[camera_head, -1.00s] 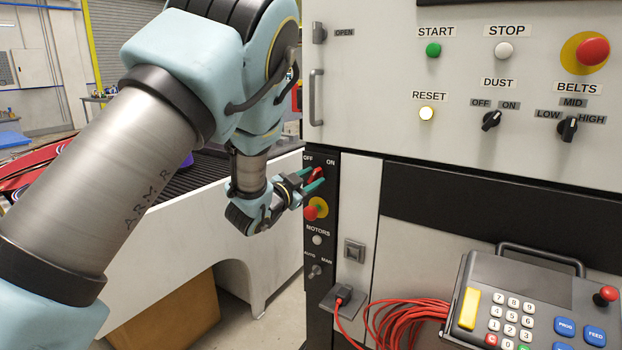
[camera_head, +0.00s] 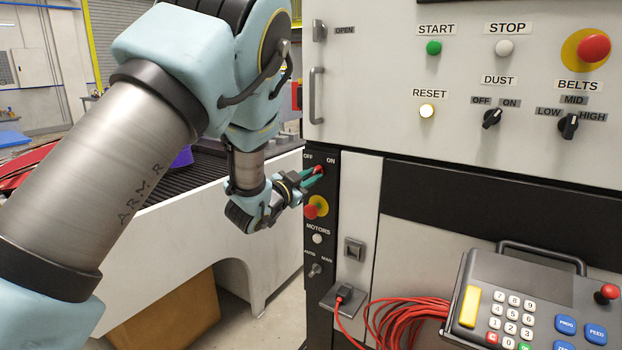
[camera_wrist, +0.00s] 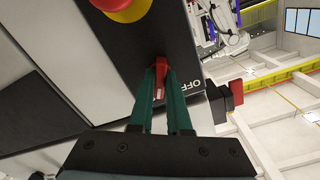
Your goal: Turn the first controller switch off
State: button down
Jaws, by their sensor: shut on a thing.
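The controller switch (camera_head: 318,169) is a small red handle at the top of a narrow black panel, below the OFF and ON labels. My gripper (camera_head: 314,176) reaches it from the left, its green fingers partly covering it. In the wrist view the red handle (camera_wrist: 159,78) sits between the tips of the two green fingers (camera_wrist: 160,72), and the gripper is shut on it. The OFF label lies just right of the fingers there. The handle's exact angle is hard to tell behind the fingers.
A red emergency button (camera_head: 311,211) on a yellow disc sits just below the switch. Below it are a motors lamp (camera_head: 317,239) and an auto/man toggle (camera_head: 315,270). A keypad pendant (camera_head: 540,305) with red cable (camera_head: 405,318) is at lower right. A conveyor (camera_head: 180,205) stands left.

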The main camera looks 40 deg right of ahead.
jog(key=n+b, duration=0.3)
jog(key=shift+w+f+n, duration=0.1)
jog(key=shift+f+n, duration=0.05)
jog(key=shift+n, duration=0.15)
jog(key=n+b, duration=0.2)
jog(key=shift+n, duration=0.3)
jog(key=n+b, duration=0.2)
jog(key=n, duration=0.3)
jog(key=shift+r+n, duration=0.2)
jog(key=shift+n, duration=0.1)
jog(key=c, duration=0.9)
grip_release()
jog(key=shift+o, duration=0.2)
jog(key=shift+a, duration=0.1)
jog(key=b+v, duration=0.2)
jog(key=v, duration=0.8)
jog(key=shift+s+a+b, duration=0.2)
jog(key=shift+a+b, duration=0.1)
jog(key=shift+b, duration=0.05)
